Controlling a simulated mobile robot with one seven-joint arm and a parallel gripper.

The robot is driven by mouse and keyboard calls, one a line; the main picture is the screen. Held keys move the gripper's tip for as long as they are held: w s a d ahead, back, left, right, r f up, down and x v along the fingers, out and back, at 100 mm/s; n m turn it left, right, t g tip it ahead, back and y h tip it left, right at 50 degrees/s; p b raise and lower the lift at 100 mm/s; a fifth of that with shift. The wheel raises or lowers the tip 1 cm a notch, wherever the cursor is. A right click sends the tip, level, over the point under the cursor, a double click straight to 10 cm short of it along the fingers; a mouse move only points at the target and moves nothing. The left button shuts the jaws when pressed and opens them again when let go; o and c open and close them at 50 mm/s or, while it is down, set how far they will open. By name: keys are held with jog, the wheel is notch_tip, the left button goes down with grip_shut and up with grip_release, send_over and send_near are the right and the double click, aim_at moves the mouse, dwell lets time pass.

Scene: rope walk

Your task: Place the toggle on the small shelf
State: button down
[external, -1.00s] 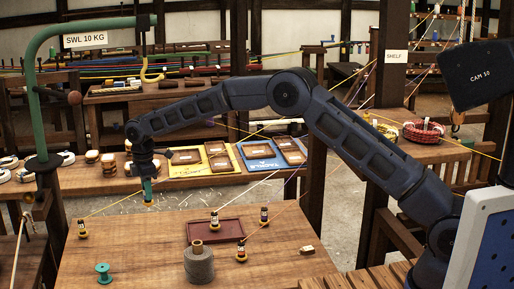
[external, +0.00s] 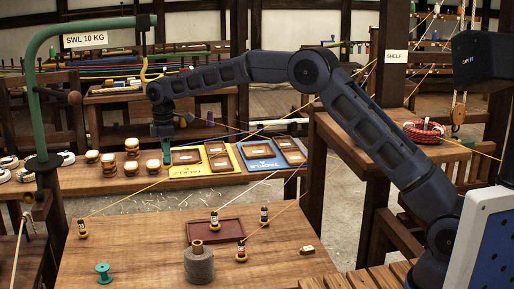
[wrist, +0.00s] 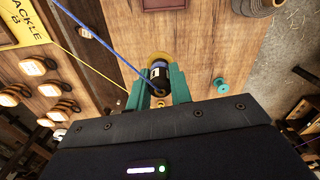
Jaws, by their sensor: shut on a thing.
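My gripper (wrist: 158,88) is shut on the toggle (wrist: 158,73), a small dark-blue and black piece with a pale band and a yellow end. In the external view my gripper (external: 164,150) points down in front of the back bench, above the table's far left. The held toggle is too small there to make out clearly. A blue line and a yellow line pass close to the toggle in the wrist view. A wooden shelf (external: 340,122) stands at the right, beside a post with a SHELF sign (external: 396,57). My arm partly hides it.
A green hook stand (external: 40,110) is at left. Coiled rope (external: 425,130) lies right. Taut lines cross the space.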

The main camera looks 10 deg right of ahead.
jog(key=w+d+r+m, duration=0.25)
jog(key=d+r, duration=0.35)
jog(key=d, duration=0.4)
jog(key=w+d+r+m, duration=0.2)
jog(key=w+d+r, duration=0.3)
jog(key=d, duration=0.6)
jog(key=w+d+r+m, duration=0.2)
jog(key=w+d+r, duration=0.1)
jog(key=d+r, duration=0.55)
jog(key=s+d+r+m, duration=0.3)
jog(key=d+r, duration=0.1)
jog(key=d, duration=0.7)
jog(key=s+d+r+m, duration=0.2)
jog(key=s+d+r, duration=0.15)
jog(key=d, duration=0.75)
jog(key=s+d+r+m, duration=0.25)
jog(key=d+r, duration=0.25)
jog(key=d, duration=0.6)
jog(key=f, duration=1.9)
jog(key=shift+w+a+f, duration=0.1)
jog(key=shift+w, duration=0.25)
jog(key=shift+f, duration=0.15)
jog(key=c, duration=1.3)
grip_release()
jog(key=shift+o, duration=0.2)
